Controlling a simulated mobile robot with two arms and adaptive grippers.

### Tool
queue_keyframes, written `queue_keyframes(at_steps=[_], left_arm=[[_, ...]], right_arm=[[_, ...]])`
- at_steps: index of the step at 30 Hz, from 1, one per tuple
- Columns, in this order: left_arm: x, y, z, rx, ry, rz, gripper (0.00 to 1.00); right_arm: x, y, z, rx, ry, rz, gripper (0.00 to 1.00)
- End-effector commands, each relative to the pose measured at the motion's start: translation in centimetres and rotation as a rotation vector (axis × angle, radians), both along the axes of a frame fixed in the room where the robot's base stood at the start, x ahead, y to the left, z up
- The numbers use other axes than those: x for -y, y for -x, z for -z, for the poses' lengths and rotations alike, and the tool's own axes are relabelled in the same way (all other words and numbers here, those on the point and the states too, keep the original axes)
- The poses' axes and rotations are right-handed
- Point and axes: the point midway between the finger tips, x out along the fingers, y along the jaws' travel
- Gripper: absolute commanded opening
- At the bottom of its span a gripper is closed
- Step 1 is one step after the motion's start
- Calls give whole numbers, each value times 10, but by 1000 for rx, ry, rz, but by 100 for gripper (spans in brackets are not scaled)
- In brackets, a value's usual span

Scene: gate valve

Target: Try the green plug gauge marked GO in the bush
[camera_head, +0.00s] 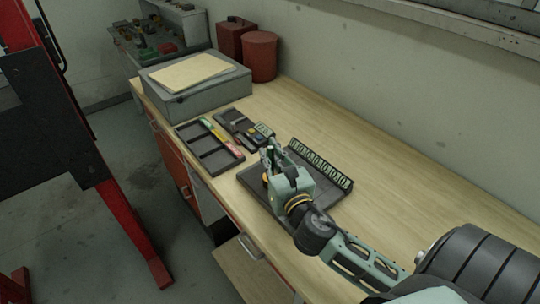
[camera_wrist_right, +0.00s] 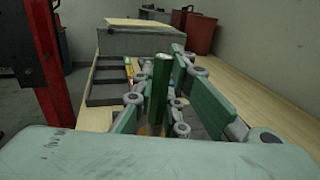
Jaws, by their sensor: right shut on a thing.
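My right gripper (camera_head: 270,160) reaches over the dark tray with the numbered rack (camera_head: 330,203) on the bench. In the right wrist view its fingers are shut on the green plug gauge (camera_wrist_right: 158,88), which stands nearly upright between them. I cannot read a GO mark on it. A brass-coloured piece, likely the bush (camera_head: 265,179), shows beside the gripper, low over the tray. It also shows at the gauge's lower end in the wrist view (camera_wrist_right: 147,130). The gripper hides much of it, so I cannot tell whether the gauge is in it. My left gripper is not in view.
A dark compartment tray (camera_head: 213,160) and a dark case with small tools (camera_head: 236,119) lie to the left on the wooden bench. A grey box with paper (camera_head: 195,95) and red canisters (camera_head: 260,57) stand behind. The bench to the right along the wall is clear.

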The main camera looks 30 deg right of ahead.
Motion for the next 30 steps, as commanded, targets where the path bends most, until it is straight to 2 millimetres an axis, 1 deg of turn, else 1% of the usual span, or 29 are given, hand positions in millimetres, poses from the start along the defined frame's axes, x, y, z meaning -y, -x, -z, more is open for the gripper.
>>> queue_keyframes(at_steps=[16, 30], left_arm=[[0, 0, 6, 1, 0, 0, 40], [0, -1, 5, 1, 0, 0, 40]], right_arm=[[0, 0, 7, 0, -1, 0, 0], [0, 0, 8, -4, -2, 0, 0]])
